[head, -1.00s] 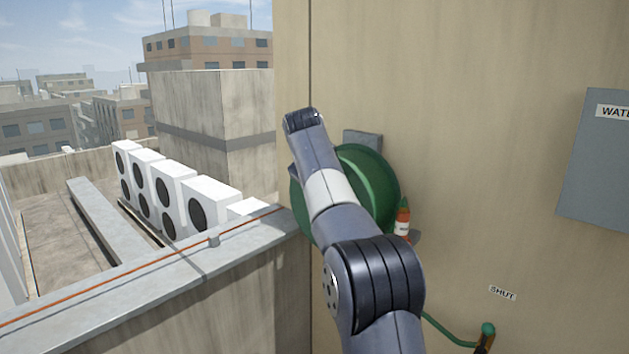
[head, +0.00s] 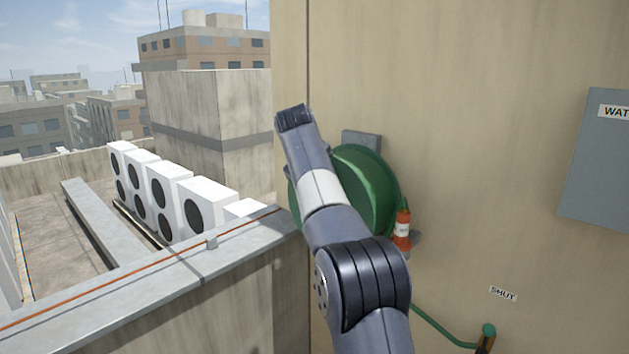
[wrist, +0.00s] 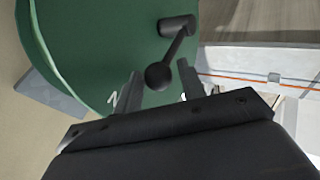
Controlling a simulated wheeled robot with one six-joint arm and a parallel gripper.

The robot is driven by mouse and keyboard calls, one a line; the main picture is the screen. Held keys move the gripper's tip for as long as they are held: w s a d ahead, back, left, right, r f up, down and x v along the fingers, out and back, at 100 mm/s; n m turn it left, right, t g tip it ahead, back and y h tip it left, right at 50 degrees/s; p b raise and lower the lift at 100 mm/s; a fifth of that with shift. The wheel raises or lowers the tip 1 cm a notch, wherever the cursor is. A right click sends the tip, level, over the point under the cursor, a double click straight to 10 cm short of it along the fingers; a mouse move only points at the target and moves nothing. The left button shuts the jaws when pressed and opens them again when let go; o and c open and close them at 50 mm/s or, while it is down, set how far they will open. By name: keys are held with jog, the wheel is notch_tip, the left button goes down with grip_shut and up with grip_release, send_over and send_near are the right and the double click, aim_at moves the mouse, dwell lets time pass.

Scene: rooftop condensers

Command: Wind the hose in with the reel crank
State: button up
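The green hose reel (head: 365,185) is mounted on the beige wall, partly hidden behind my arm in the head view. In the wrist view the reel's green face (wrist: 95,45) fills the upper left. Its black crank (wrist: 175,42) runs from a hub down to a round black knob (wrist: 158,77). My gripper (wrist: 158,68) is open, with one finger on each side of the knob in the picture; I cannot tell whether either touches it. A green hose (head: 440,328) shows below the reel. The head view hides the gripper and crank.
An orange nozzle-like piece with a white label (head: 402,230) hangs beside the reel. A grey box (head: 597,165) and a "SHUT" label (head: 503,293) are on the wall at right. A parapet (head: 150,270) with an orange line along it lies left, with white condensers (head: 200,205) beyond.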

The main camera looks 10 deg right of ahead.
jog(key=shift+r, duration=0.1)
jog(key=v, duration=1)
jog(key=shift+r, duration=0.3)
jog(key=shift+s+a, duration=0.15)
jog(key=x, duration=1.1)
jog(key=shift+s+f, duration=0.1)
jog(key=shift+s, duration=0.35)
jog(key=shift+w, duration=0.2)
jog(key=shift+s, duration=0.1)
